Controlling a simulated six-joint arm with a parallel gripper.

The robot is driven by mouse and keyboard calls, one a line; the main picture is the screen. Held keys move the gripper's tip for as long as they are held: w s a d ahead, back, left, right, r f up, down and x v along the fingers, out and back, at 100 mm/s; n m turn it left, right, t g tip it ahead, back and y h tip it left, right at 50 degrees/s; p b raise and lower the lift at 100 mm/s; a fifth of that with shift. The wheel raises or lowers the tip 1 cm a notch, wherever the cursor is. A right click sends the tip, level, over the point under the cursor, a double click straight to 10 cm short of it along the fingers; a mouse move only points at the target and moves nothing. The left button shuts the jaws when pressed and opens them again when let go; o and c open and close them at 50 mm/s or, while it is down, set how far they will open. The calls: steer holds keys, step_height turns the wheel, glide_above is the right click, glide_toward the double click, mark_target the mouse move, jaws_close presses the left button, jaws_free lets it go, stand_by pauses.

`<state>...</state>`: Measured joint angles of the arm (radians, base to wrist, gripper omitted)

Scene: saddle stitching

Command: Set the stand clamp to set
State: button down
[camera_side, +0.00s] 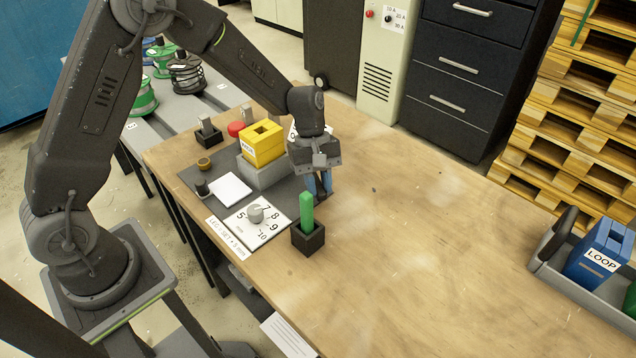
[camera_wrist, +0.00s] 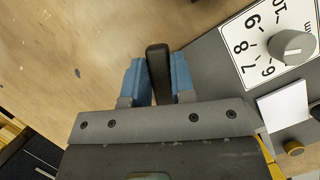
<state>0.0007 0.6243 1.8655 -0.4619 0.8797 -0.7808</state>
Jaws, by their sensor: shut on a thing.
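My gripper (camera_side: 319,188), with blue fingers, points down over the dark mat's right edge, just behind a green upright piece in a black holder. In the wrist view my gripper (camera_wrist: 158,62) is shut on a black, round-ended bar (camera_wrist: 158,75), with a blue finger on each side. The bar looks like the stand clamp's lever, but I cannot tell for sure. A grey stand (camera_side: 268,172) with a yellow block (camera_side: 262,143) on top is left of my gripper. My gripper hides its right end and most of a white marked plate (camera_side: 297,131) behind.
A dial plate (camera_side: 270,226) with a grey knob lies at the front left; it also shows in the wrist view (camera_wrist: 250,62). The green piece (camera_side: 307,212) stands close in front of my gripper. A grey tray (camera_side: 560,262) is far right. The table's middle right is clear.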

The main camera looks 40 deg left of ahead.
steer(key=shift+s, duration=0.2)
steer(key=m+g, duration=0.1)
steer(key=m, duration=0.1)
steer(key=s+a+m+y, duration=0.1)
steer(key=m, duration=0.1)
steer(key=shift+s+a+g, duration=0.1)
steer(key=shift+a+g, duration=0.05)
steer(key=shift+g, duration=0.25)
steer(key=c, duration=0.9)
jaws_free()
steer(key=shift+c, duration=0.2)
steer(key=v, duration=1.4)
steer(key=shift+s, duration=0.1)
